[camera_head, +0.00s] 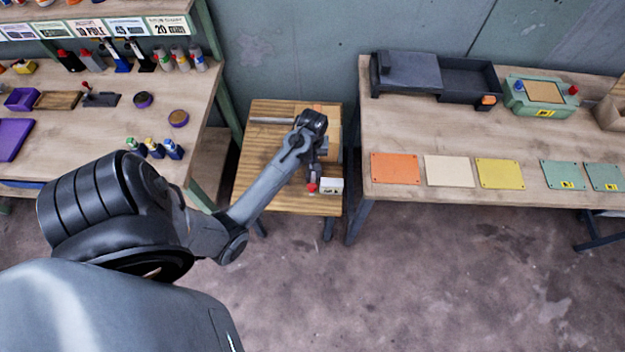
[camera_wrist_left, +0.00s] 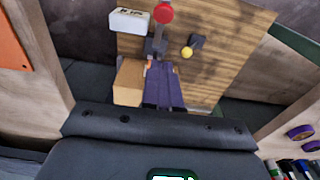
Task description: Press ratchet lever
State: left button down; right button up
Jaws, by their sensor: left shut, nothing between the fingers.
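A small wooden table (camera_head: 262,178) stands between two workbenches. A red knob (camera_head: 312,188) is near its front right, beside a white labelled box (camera_head: 331,186). I cannot tell for sure which part is the ratchet lever. My left gripper (camera_head: 314,178) is shut and empty, pointing down just above the red knob; contact is unclear. The left wrist view shows the red knob (camera_wrist_left: 163,13), the white box (camera_wrist_left: 130,20) and a yellow knob (camera_wrist_left: 187,52) on a dark block. A dark purple strip (camera_wrist_left: 165,85) lies in front of the gripper body. My right gripper is out of view.
A wooden block (camera_wrist_left: 128,82) sits close to the gripper in the wrist view. The right bench (camera_head: 420,197) holds coloured plates, a dark open case (camera_head: 468,80) and a green box (camera_head: 525,96). The left bench (camera_head: 90,120) holds bottles and tools. The floor in front is clear.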

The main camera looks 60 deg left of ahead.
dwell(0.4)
pick_arm(q)
jog(key=b, duration=0.1)
send_over(312, 184)
jog(key=w+a, duration=0.1)
jog(key=a, duration=0.1)
notch_tip(312, 184, down, 10)
jog(key=f, duration=0.1)
jog(key=d+f, duration=0.1)
jog(key=shift+s+d+f, duration=0.3)
jog(key=shift+s, duration=0.05)
jog(key=shift+s+d+f, duration=0.1)
jog(key=shift+d+f, duration=0.1)
jog(key=shift+f, duration=0.2)
